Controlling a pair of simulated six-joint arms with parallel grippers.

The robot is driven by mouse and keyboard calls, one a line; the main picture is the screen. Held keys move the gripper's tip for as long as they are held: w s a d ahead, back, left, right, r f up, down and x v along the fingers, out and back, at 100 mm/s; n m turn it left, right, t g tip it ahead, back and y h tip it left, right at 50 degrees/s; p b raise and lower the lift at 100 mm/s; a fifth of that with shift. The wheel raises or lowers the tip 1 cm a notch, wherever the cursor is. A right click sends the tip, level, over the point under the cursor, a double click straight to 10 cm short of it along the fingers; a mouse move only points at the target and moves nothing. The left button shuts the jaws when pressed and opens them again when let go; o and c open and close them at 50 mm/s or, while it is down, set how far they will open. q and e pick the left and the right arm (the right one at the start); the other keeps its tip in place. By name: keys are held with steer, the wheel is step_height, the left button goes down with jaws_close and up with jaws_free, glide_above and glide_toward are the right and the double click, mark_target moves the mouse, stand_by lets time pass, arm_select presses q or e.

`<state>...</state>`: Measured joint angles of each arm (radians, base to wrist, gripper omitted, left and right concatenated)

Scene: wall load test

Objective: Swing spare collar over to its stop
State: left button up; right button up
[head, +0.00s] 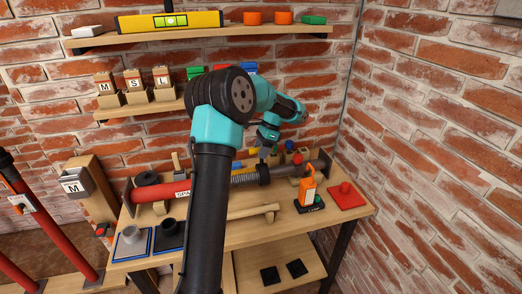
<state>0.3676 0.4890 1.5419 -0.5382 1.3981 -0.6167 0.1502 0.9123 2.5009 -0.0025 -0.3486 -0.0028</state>
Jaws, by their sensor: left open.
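The spare prop lies across cradles on the bench. Its red tube (160,190) carries a label beginning "SPA", then a threaded part (244,179) and a grey tube to the right. A dark collar (264,174) sits around the prop at the right end of the thread. Its handle and its stop I cannot make out. My left arm crosses the middle of the view and hides part of the prop. My left gripper (263,151) is open, small in the picture, just above and behind the collar; I cannot tell whether it touches anything. My right gripper is out of view.
Cups on blue-edged mats (132,242) stand at front left. Shelves (200,38) hang behind; a brick wall closes the right.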

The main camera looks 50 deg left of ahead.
arm_select(q)
steer(key=v, duration=0.7)
steer(key=shift+w+r, duration=0.15)
